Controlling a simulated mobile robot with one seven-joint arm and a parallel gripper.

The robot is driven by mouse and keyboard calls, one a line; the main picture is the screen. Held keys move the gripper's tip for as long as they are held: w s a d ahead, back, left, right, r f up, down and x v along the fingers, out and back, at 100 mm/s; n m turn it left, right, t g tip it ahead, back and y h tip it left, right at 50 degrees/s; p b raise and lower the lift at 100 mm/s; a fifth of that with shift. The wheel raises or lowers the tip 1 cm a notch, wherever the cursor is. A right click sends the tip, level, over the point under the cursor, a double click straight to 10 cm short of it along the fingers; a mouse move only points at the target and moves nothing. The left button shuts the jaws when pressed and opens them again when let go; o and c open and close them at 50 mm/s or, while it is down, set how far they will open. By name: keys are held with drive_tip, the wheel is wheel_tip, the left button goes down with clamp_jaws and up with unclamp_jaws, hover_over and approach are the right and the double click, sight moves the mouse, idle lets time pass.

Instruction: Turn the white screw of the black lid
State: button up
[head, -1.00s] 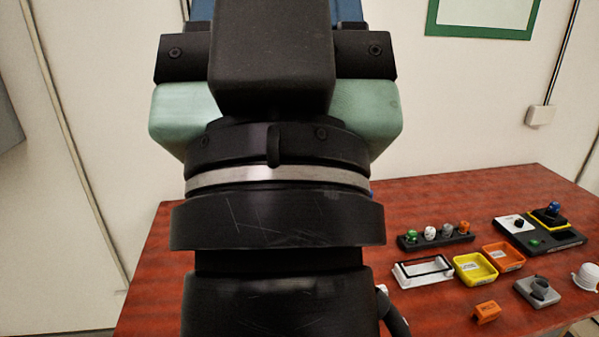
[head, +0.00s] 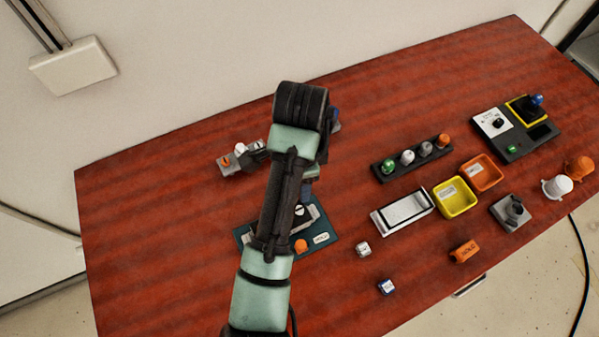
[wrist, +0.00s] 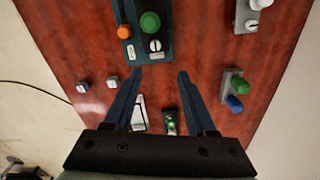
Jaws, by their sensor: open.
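The white slotted screw (wrist: 155,45) sits on the dark lid area of a teal board (wrist: 133,52), just below a green knob (wrist: 150,22) and to the right of an orange knob (wrist: 124,32) in the wrist view. I cannot make out the lid's edges clearly. My gripper (wrist: 160,72) is open and empty, its two blue fingers spread, with the screw beyond the fingertips and between their lines. It appears apart from the screw. In the head view the teal board (head: 321,237) is partly hidden behind my arm, and the fingers are mostly hidden.
To the right in the head view are a black strip with several coloured knobs (head: 415,158), a white tray (head: 380,219), a yellow bin (head: 455,211) and an orange bin (head: 489,183). Two small cubes (head: 363,249) (head: 386,287) lie nearby. A grey block with knobs (head: 228,165) stands behind left.

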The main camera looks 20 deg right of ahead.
drive_tip(key=f, duration=0.4)
drive_tip(key=f+p, duration=0.1)
drive_tip(key=f, duration=0.8)
drive_tip(key=shift+s+a+f, duration=0.1)
drive_tip(key=shift+s+a, duration=0.05)
drive_tip(key=shift+s, duration=0.1)
clamp_jaws()
